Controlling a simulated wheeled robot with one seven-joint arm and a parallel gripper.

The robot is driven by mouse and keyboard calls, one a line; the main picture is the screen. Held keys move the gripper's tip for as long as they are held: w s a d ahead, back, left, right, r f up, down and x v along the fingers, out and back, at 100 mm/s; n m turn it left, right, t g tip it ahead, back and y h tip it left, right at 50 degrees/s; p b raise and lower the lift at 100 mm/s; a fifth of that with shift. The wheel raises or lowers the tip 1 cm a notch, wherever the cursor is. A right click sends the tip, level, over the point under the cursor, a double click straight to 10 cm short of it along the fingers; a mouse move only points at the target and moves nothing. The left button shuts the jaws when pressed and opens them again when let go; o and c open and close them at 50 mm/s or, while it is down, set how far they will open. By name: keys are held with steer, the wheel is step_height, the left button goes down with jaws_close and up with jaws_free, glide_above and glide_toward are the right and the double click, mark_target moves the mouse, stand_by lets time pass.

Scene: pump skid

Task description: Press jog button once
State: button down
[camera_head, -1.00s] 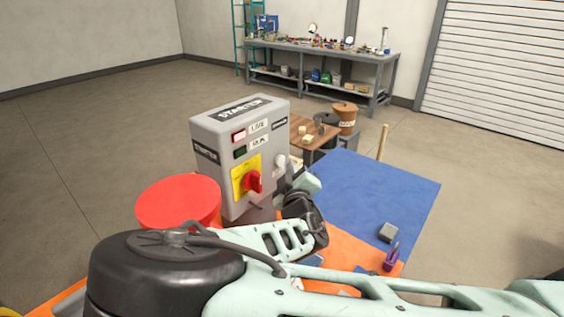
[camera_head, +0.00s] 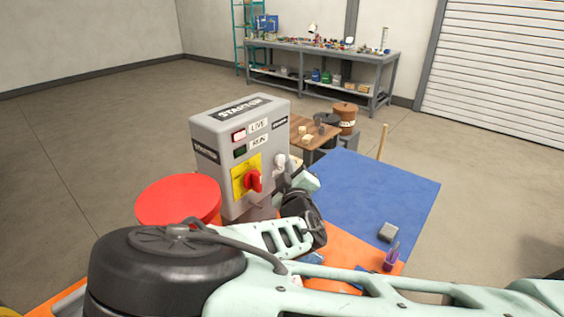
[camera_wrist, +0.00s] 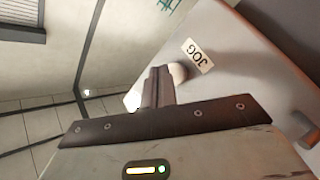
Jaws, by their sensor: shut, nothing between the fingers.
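In the wrist view the jog button (camera_wrist: 178,72) sits below the JOG label (camera_wrist: 198,56), partly hidden behind my fingers. My gripper (camera_wrist: 159,74) is shut and empty, its tips at or very near the button. I cannot tell whether they touch.
A red round disc (camera_head: 178,200) is left of the box. A workbench (camera_head: 320,55) stands far back.

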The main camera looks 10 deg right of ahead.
steer(key=shift+w+a, duration=0.15)
steer(key=shift+w, duration=0.05)
steer(key=shift+w+a, duration=0.25)
steer(key=shift+w, duration=0.15)
stand_by(0.7)
stand_by(0.4)
steer(key=shift+s+d, duration=0.5)
steer(key=shift+s, duration=0.25)
steer(key=shift+s+d, duration=0.75)
steer(key=shift+s, duration=0.25)
steer(key=shift+s+d, duration=0.7)
steer(key=shift+s, duration=0.3)
